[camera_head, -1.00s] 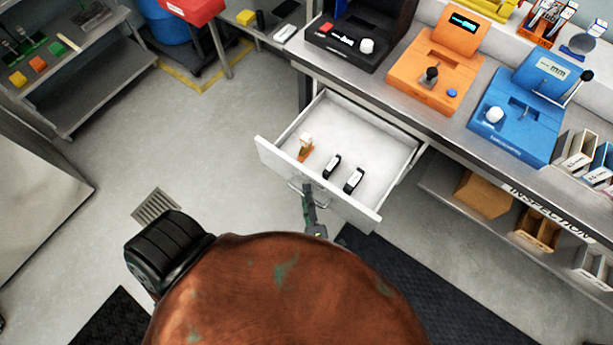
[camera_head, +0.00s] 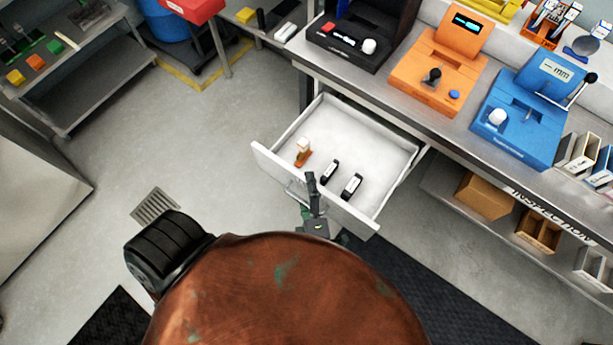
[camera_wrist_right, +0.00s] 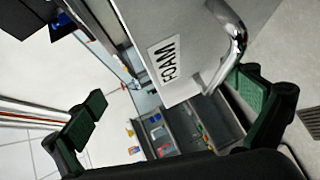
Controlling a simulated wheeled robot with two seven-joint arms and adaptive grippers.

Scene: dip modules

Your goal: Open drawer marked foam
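The white drawer (camera_head: 370,207) is pulled well out from under the bench in the head view, and its inside is visible. It holds an orange-and-white item (camera_head: 303,151) and two small black-and-white modules, one of them on the right (camera_head: 351,186). In the right wrist view its front bears a label reading FOAM (camera_wrist_right: 167,60), beside a metal bar handle (camera_wrist_right: 237,42). My right gripper (camera_head: 311,180) is at the drawer front. In the wrist view its green-padded fingers (camera_wrist_right: 166,108) are wide apart, with the handle near the right finger and not clamped. My left gripper is not visible.
The bench (camera_head: 420,128) above carries a black, an orange (camera_head: 432,84) and a blue device (camera_head: 515,125). A shelf with boxes (camera_head: 485,196) is under it to the right. Grey shelving (camera_head: 95,85) stands at the far left. The floor left of the drawer is clear.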

